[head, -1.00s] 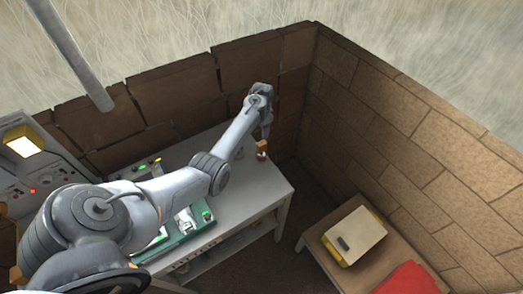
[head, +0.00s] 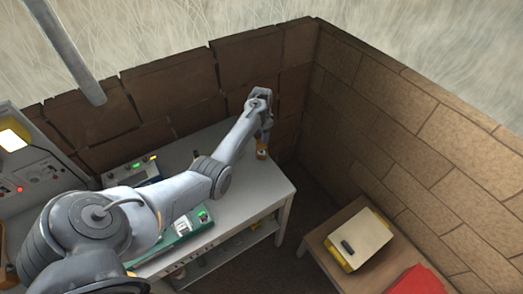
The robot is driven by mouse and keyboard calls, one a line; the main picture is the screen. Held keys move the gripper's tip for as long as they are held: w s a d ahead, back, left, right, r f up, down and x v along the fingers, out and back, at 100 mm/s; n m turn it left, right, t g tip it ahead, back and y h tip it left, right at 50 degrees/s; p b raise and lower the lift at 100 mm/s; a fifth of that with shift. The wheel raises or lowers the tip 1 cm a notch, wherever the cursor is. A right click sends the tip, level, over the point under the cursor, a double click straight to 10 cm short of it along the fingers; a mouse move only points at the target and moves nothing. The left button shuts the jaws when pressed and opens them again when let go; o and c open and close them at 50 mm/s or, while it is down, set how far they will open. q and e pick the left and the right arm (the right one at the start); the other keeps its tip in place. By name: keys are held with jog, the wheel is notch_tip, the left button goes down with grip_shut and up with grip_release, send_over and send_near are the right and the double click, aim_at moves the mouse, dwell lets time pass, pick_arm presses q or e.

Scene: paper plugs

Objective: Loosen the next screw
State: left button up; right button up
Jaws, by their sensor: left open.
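My left arm reaches across the white workbench (head: 270,187), and my left gripper (head: 262,153) hangs over its far right part, near the brick wall. The gripper is open. A small orange-brown item shows at the fingertips; it is too small to tell whether it is part of the gripper or a separate thing. A green device (head: 182,228) with a lit green spot lies at the bench's front edge, partly hidden by my arm. No screw can be made out. My right gripper is not in view.
A grey console (head: 45,175) with lights stands at the left. A small dark box (head: 133,172) with a green display sits at the back of the bench. A wooden table (head: 335,222) at right holds a cream-topped yellow case (head: 358,238) and a red item (head: 423,281). Brick walls enclose the corner.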

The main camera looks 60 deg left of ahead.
pick_arm(q)
jog(key=shift+f, duration=0.1)
dwell(0.3)
jog(key=shift+f+b, duration=1)
jog(key=shift+f, duration=0.9)
grip_shut()
jog(key=shift+r, duration=0.15)
jog(key=shift+r+p, duration=1.95)
jog(key=shift+p, duration=0.35)
jog(key=shift+r+p, duration=1.45)
jog(key=shift+p, duration=0.15)
